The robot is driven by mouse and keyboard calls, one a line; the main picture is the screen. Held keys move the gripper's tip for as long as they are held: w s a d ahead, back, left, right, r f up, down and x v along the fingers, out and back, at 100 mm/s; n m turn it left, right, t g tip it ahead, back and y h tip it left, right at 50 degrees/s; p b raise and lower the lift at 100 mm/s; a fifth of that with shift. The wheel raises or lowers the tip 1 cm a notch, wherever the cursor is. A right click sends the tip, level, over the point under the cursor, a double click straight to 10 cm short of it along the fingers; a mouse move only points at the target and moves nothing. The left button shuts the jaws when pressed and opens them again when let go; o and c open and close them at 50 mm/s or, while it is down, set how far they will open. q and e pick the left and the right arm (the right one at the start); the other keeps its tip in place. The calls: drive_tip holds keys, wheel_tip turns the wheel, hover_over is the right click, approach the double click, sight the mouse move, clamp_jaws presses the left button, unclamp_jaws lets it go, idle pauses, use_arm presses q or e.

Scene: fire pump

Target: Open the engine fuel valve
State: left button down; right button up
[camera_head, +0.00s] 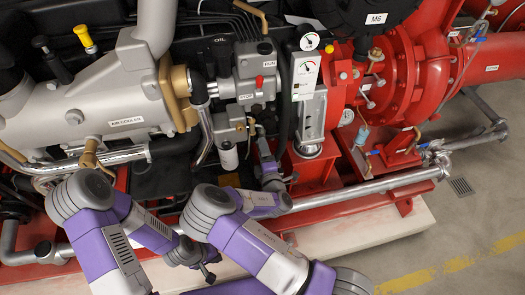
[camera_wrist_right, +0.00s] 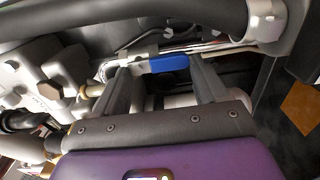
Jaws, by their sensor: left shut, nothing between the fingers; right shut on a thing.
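A blue valve handle (camera_wrist_right: 168,64) with a metal end shows in the right wrist view, beside a bright metal pipe. My right gripper (camera_wrist_right: 159,70) has its two dark fingers on either side of this handle and is shut on it. In the head view my right gripper (camera_head: 270,172) reaches in among the hoses below the grey filter housing, and the handle is hidden there. My left gripper (camera_head: 204,268) is shut and empty, low in front of the engine and apart from it. I cannot read a label on the valve.
The grey engine tank (camera_head: 75,115) is at left. A panel with gauges (camera_head: 304,80) and the red pump casing (camera_head: 395,75) stand to the right. A long metal pipe (camera_head: 370,188) runs along the front. Open floor (camera_head: 465,225) lies at the lower right.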

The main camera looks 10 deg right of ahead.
idle(0.4)
drive_tip(key=o, duration=1.1)
drive_tip(key=shift+c, duration=0.2)
drive_tip(key=shift+s, duration=0.1)
drive_tip(key=s+p, duration=0.1)
drive_tip(key=s, duration=0.6)
drive_tip(key=shift+s+p, duration=0.2)
drive_tip(key=shift+p, duration=0.15)
